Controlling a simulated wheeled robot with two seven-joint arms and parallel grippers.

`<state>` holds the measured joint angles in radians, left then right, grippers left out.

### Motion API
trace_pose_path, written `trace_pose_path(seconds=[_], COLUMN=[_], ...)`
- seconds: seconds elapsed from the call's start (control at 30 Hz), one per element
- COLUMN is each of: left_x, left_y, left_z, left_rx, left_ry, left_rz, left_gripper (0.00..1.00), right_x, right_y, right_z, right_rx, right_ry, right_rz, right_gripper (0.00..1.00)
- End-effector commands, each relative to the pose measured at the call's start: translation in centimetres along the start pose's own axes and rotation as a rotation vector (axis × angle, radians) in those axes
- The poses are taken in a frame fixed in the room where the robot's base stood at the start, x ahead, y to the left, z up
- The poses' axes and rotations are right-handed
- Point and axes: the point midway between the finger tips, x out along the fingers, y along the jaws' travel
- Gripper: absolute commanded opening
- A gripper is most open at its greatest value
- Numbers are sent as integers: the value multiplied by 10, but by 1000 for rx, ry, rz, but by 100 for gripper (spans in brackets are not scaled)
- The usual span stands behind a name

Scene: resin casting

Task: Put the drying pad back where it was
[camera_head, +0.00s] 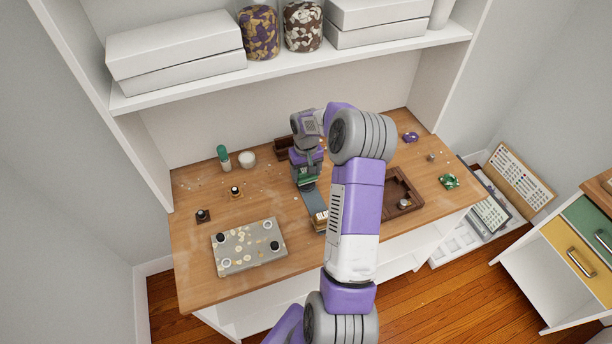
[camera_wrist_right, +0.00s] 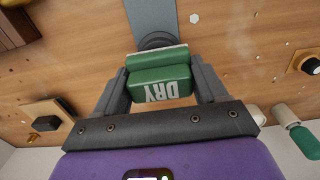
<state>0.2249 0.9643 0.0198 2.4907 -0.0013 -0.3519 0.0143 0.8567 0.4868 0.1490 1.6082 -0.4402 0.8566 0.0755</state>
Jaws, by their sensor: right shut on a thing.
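My right gripper (camera_head: 306,180) reaches down over the middle of the wooden worktable. It is shut on a green block lettered DRY, the drying pad (camera_wrist_right: 160,82), which sits between the two fingers in the right wrist view. In the head view the pad (camera_head: 304,174) shows only in part under the gripper. A blue-grey strip (camera_head: 315,203) lies on the table just in front of it and also shows in the wrist view (camera_wrist_right: 152,18). I cannot tell whether the pad touches the strip or the table. My left gripper is not in view.
A grey slab (camera_head: 230,263) with pale pieces and small pots lies front left. A green-capped bottle (camera_head: 223,155) and white pot (camera_head: 248,159) stand back left. A dark wooden tray (camera_head: 416,190) and green item (camera_head: 449,181) are at right. Small crumbs dot the tabletop.

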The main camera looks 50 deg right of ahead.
Motion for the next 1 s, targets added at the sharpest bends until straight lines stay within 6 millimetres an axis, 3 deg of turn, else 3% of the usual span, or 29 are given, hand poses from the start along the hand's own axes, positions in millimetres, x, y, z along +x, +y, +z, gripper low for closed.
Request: trace_pose_path(seconds=[0.1, 0.47, 0.5, 0.63, 1.0], left_x=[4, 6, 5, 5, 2], left_y=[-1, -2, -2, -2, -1], left_z=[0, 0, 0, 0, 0], left_rx=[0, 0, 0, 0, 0], left_ry=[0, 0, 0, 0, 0], left_rz=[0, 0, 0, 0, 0], left_gripper=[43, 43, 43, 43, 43], right_x=[17, 20, 20, 19, 14], right_y=[-1, 0, 0, 0, 0], right_z=[0, 0, 0, 0, 0], right_rx=[-1, -1, -1, 0, 0], right_ry=[-1, 0, 0, 0, 0], right_rz=[-2, -1, -1, -1, -1], right_gripper=[30, 30, 75, 95, 97])
